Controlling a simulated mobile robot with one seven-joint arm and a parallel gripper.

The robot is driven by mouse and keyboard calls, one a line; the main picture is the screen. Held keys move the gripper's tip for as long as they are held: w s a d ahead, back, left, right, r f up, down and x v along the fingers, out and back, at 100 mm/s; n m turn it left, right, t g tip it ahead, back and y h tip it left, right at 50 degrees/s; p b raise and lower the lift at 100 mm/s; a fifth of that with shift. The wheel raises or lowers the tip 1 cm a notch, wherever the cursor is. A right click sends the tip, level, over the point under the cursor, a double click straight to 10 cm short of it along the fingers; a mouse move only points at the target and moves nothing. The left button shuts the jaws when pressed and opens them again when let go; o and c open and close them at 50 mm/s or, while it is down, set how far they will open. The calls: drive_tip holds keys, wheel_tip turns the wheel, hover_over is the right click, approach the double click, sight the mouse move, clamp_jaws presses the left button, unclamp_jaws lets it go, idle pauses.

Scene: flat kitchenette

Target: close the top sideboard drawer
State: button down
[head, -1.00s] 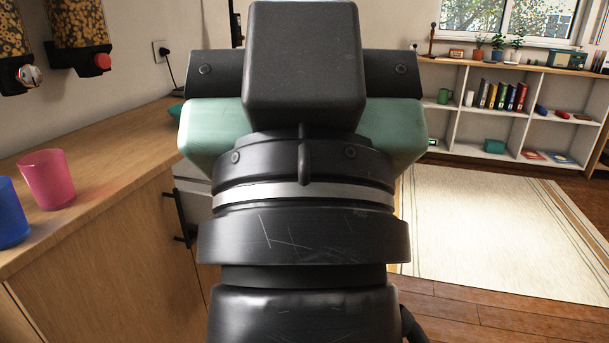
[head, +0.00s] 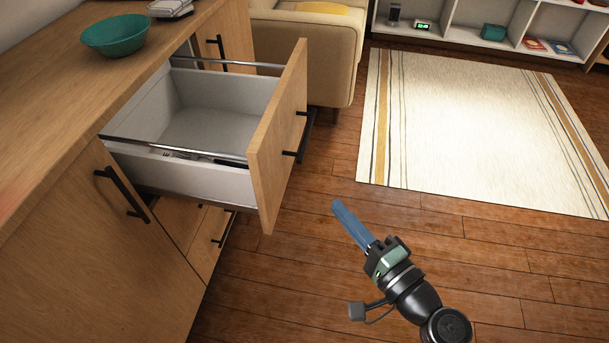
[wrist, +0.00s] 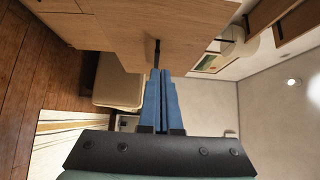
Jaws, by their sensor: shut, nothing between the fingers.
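The top sideboard drawer (head: 210,130) is pulled well out in the head view, showing its grey, mostly empty-looking inside. Its wooden front (head: 272,145) carries a black bar handle (head: 302,140). My gripper (head: 336,204) is right of and nearer than that front, apart from it in the picture, with its blue fingers together and nothing between them. In the wrist view, the shut fingers (wrist: 161,73) point at a wooden front (wrist: 150,25) with a dark handle (wrist: 157,50) close to their tips. Whether they touch it I cannot tell.
The sideboard top (head: 60,110) bears a teal bowl (head: 115,35). Shut wooden fronts with black handles lie below and beside the drawer. A cream sofa (head: 310,50) stands behind. Bare wooden floor (head: 460,250) and a striped rug (head: 470,125) lie to the right.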

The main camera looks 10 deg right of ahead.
drive_tip(key=b, duration=0.2)
approach(279, 161)
drive_tip(key=w+d, duration=0.1)
drive_tip(key=w, duration=0.3)
drive_tip(key=a, duration=0.1)
drive_tip(key=w+a, duration=0.1)
drive_tip(key=a, duration=0.1)
drive_tip(key=shift+a+r, duration=0.1)
drive_tip(key=shift+a, duration=0.25)
drive_tip(key=shift+w+a, duration=0.1)
